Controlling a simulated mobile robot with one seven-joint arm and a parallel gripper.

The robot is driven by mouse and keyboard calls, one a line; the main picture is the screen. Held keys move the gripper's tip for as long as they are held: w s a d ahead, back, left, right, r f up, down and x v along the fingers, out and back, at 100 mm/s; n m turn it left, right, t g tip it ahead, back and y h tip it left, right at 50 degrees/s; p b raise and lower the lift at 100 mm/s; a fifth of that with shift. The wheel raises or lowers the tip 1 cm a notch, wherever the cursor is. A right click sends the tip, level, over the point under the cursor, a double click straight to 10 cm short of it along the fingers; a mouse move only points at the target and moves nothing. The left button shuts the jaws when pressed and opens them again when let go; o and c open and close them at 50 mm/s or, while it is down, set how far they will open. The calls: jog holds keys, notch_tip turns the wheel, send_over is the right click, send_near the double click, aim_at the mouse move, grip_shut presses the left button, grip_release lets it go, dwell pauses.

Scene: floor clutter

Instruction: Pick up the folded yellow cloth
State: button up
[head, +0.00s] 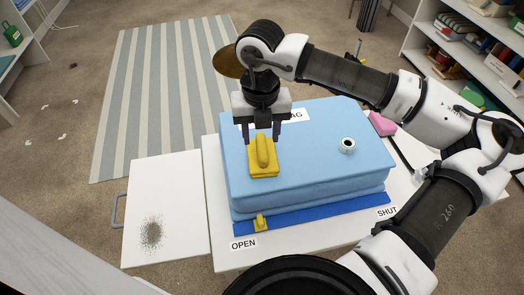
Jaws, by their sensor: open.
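The folded yellow cloth (263,160) lies on top of a light blue padded block (300,172), near its left side. A raised yellow ridge runs along the middle of the cloth. My gripper (262,141) points down at the cloth's far half. Its two dark fingers are open, one to each side of the ridge. I cannot tell whether the fingers touch the cloth.
A yellow slider (260,222) is on a blue strip by the OPEN label (243,244). A white panel with dark specks (167,210) lies left. Shelves (480,60) stand right.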

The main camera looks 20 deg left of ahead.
aim_at(262, 144)
jog(key=shift+w+d+f+p, duration=0.1)
jog(key=shift+f+p, duration=0.55)
jog(key=shift+f, duration=1.5)
grip_shut()
jog(key=shift+r, duration=0.15)
notch_tip(262, 144, up, 20)
jog(key=b, duration=0.3)
